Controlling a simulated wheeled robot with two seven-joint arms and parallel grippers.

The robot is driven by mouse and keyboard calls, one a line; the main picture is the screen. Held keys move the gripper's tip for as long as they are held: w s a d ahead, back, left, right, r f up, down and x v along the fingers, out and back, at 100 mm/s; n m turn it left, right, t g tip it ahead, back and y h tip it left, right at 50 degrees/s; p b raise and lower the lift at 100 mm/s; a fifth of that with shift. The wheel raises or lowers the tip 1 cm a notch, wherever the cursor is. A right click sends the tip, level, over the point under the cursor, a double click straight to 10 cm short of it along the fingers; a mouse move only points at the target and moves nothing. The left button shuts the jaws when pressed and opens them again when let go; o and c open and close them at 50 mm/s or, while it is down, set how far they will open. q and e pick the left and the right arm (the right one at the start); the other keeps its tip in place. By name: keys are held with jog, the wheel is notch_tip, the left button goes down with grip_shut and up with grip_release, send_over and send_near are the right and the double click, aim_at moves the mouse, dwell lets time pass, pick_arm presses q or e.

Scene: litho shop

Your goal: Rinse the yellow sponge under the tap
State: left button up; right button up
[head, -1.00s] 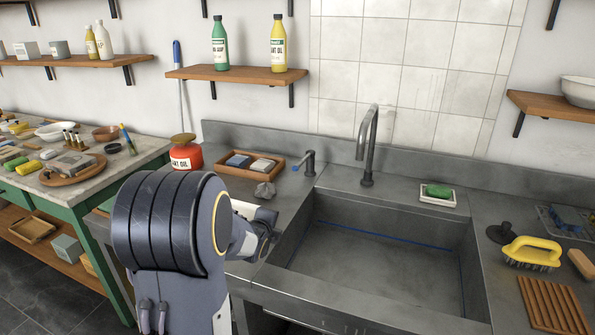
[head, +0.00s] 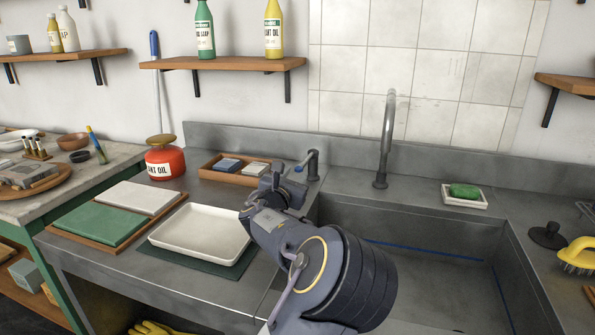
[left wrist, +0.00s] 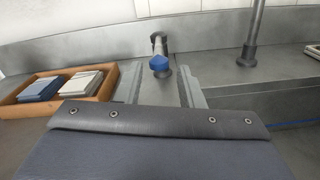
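The tap (head: 385,145) is a tall grey gooseneck behind the grey sink (head: 455,240). A short post (head: 313,165) with a blue-tipped lever stands to its left; the blue tip (left wrist: 160,64) shows in the left wrist view. My left gripper (head: 275,183) is over the counter just left of the lever. In the left wrist view its fingers (left wrist: 160,84) are apart, with the blue tip in line between them, near or just beyond the fingertips; contact cannot be told. I see no yellow sponge; a green sponge (head: 464,191) lies in a white dish (head: 464,203). My right gripper is out of view.
A wooden tray (head: 208,173) with blue and pale blocks sits behind my gripper. A white tray (head: 200,235), green and pale slabs and a red oil can (head: 165,162) stand left. A yellow brush (head: 577,254) is right. The visible sink basin looks empty.

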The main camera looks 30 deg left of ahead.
aim_at(301, 165)
pick_arm(q)
jog(key=x, duration=0.6)
jog(key=shift+f, duration=0.1)
grip_shut()
